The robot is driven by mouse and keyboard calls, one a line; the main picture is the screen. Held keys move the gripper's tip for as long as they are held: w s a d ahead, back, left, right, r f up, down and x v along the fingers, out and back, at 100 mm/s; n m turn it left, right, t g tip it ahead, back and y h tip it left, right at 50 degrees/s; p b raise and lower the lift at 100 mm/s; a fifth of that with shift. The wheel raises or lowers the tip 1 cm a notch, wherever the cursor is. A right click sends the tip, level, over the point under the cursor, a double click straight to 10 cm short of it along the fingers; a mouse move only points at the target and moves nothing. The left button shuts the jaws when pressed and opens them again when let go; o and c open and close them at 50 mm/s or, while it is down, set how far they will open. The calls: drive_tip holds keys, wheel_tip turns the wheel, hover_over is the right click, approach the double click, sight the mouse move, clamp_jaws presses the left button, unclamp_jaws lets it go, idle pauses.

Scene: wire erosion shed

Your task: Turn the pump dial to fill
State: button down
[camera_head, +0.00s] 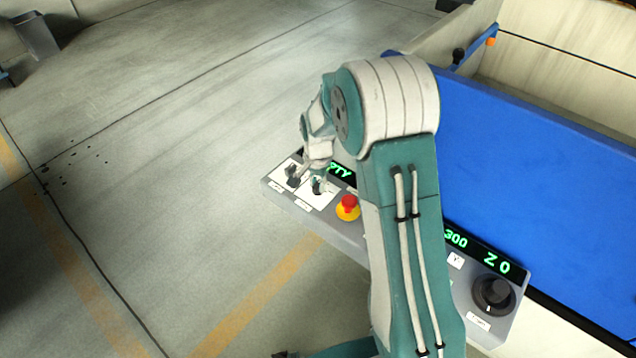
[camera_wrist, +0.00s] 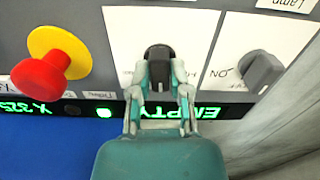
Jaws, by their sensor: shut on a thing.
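The pump dial (camera_wrist: 159,55) is a dark knob on a white plate in the middle of the wrist view. My gripper (camera_wrist: 160,80) has its two fingers on either side of this knob and is shut on it. The dial's markings are hidden or too small to read. In the head view the dial (camera_head: 317,188) shows just below my gripper (camera_head: 320,174), at the left part of the grey control panel. A green display (camera_wrist: 190,112) beside the dial reads "EMPTY"; my arm partly covers it in the head view.
A grey lamp switch (camera_wrist: 262,72) with on and off marks sits close beside the pump dial. A red emergency button on a yellow base (camera_wrist: 50,72) is on the other side. A large black knob (camera_head: 494,294) is at the panel's right end. A blue surface (camera_head: 530,170) lies behind.

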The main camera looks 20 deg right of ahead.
drive_tip(key=n, duration=0.5)
drive_tip(key=shift+f, duration=0.1)
drive_tip(key=n, duration=0.4)
drive_tip(key=shift+n, duration=0.4)
drive_tip(key=shift+s, duration=0.1)
drive_tip(key=c, duration=0.6)
unclamp_jaws()
drive_tip(key=shift+a, duration=0.1)
